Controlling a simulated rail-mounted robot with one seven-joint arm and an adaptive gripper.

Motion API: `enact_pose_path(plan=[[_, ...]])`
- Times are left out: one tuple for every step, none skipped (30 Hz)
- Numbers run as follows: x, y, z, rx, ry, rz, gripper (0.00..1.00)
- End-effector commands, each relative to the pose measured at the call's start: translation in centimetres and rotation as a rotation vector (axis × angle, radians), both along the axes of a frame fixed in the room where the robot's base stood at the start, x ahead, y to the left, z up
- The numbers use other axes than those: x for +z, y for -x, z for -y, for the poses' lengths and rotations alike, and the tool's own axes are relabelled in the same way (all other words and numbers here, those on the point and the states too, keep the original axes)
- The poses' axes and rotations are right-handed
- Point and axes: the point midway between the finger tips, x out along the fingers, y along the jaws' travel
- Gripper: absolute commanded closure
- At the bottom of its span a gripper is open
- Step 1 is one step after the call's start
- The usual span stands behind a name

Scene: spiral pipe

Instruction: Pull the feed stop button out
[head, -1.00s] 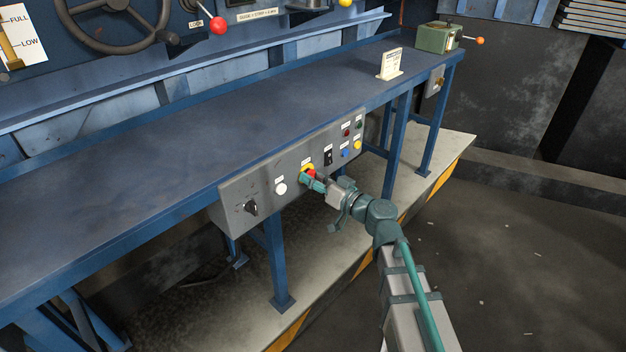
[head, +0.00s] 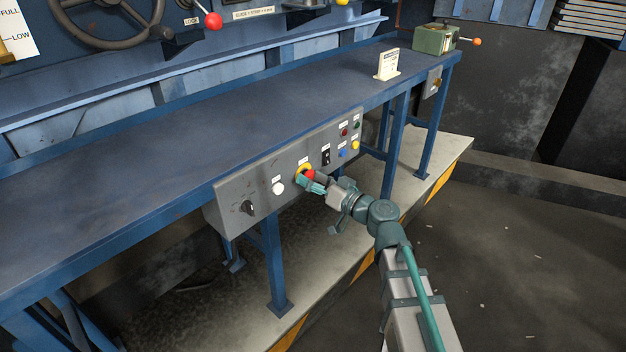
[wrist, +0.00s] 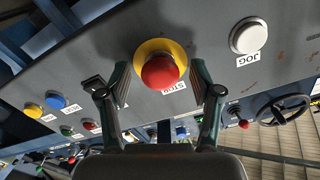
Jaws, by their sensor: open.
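The feed stop button is a red mushroom cap (head: 309,174) on a yellow collar on the grey control panel (head: 228,196). In the wrist view the red cap (wrist: 161,71) stands in front of its yellow collar (wrist: 146,48), with a STOP label beside it. My gripper (head: 308,181) is at the button in the head view. In the wrist view my gripper (wrist: 160,78) is open, with one finger on each side of the red cap. Gaps show between the fingers and the cap. A finger partly hides the button in the head view.
A white JOG button (wrist: 248,36) sits beside the stop button. A black rocker switch (head: 326,156) and several small coloured buttons are on the other side. A black rotary knob (head: 248,208) is at the panel's left end. The blue bench (head: 200,125) extends above the panel.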

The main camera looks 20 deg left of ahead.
Motion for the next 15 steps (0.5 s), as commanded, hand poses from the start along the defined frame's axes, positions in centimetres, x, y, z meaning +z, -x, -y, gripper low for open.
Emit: enact_pose_path(plan=[[0.0, 0.1, 0.1, 0.000, 0.000, 0.000, 0.35], [0.0, 0.1, 0.3, 0.000, 0.000, 0.000, 0.35], [0.0, 0.3, 0.5, -0.001, 0.000, 0.000, 0.35], [0.0, 0.4, 0.8, -0.001, 0.000, 0.000, 0.35], [0.0, 0.6, 1.1, -0.001, 0.000, 0.000, 0.35], [0.0, 0.8, 1.5, -0.002, 0.000, 0.000, 0.35], [0.0, 1.0, 1.9, -0.002, 0.000, 0.000, 0.35], [0.0, 1.2, 2.4, -0.002, 0.000, 0.000, 0.35], [0.0, 1.5, 2.9, -0.002, 0.000, 0.000, 0.35], [0.0, 1.7, 3.4, -0.002, 0.000, 0.000, 0.35], [0.0, 1.9, 3.8, -0.002, 0.000, 0.000, 0.35], [0.0, 2.2, 4.4, -0.002, 0.000, 0.000, 0.35], [0.0, 2.3, 4.8, -0.002, 0.000, 0.000, 0.35], [0.0, 2.5, 5.1, -0.002, 0.000, 0.000, 0.35], [0.0, 2.7, 5.5, -0.002, 0.000, 0.000, 0.35]])
